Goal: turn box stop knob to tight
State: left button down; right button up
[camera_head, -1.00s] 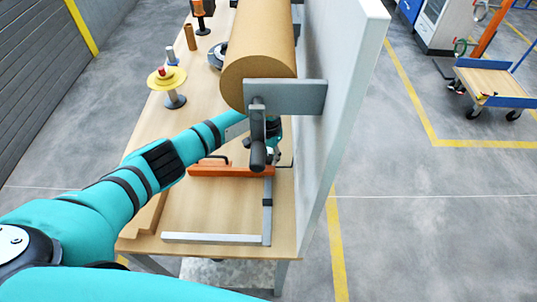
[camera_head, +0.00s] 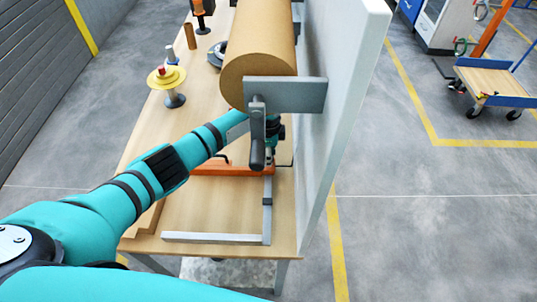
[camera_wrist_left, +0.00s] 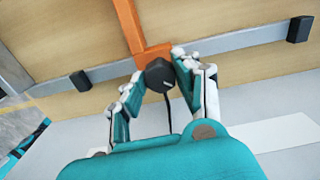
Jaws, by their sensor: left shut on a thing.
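The box stop knob (camera_wrist_left: 160,75) is a black round knob with a pale line on its face, in the left wrist view. It sits where an orange bar (camera_wrist_left: 129,25) meets a grey metal rail (camera_wrist_left: 225,42). My left gripper (camera_wrist_left: 156,78) is shut on the knob, with one finger on each side. In the head view my left gripper (camera_head: 275,133) is mostly hidden behind a grey plate and handle. The orange bar (camera_head: 232,170) and the rail (camera_head: 267,203) show there on the table. My right gripper is not in view.
A large brown roll (camera_head: 259,65) hangs above the table (camera_head: 213,218). A grey plate with a dark handle (camera_head: 257,150) stands in front of it. A tall white panel (camera_head: 343,90) borders the right side. A yellow spool stand (camera_head: 167,80) is at the left.

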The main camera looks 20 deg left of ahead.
pick_arm(q)
jog(key=m+b, duration=0.1)
jog(key=m, duration=0.5)
jog(key=shift+w+r, duration=0.1)
jog(key=m+b, duration=0.1)
jog(key=m, duration=0.5)
jog(key=shift+m, duration=0.4)
jog(key=m+b, duration=0.2)
jog(key=m, duration=0.4)
jog(key=m+b, duration=0.2)
jog(key=m, duration=0.4)
jog(key=shift+w+r, duration=0.1)
jog(key=shift+m, duration=0.3)
jog(key=c, duration=1.3)
grip_release()
jog(key=o, duration=0.4)
jog(key=shift+s, duration=0.2)
jog(key=shift+c, duration=0.2)
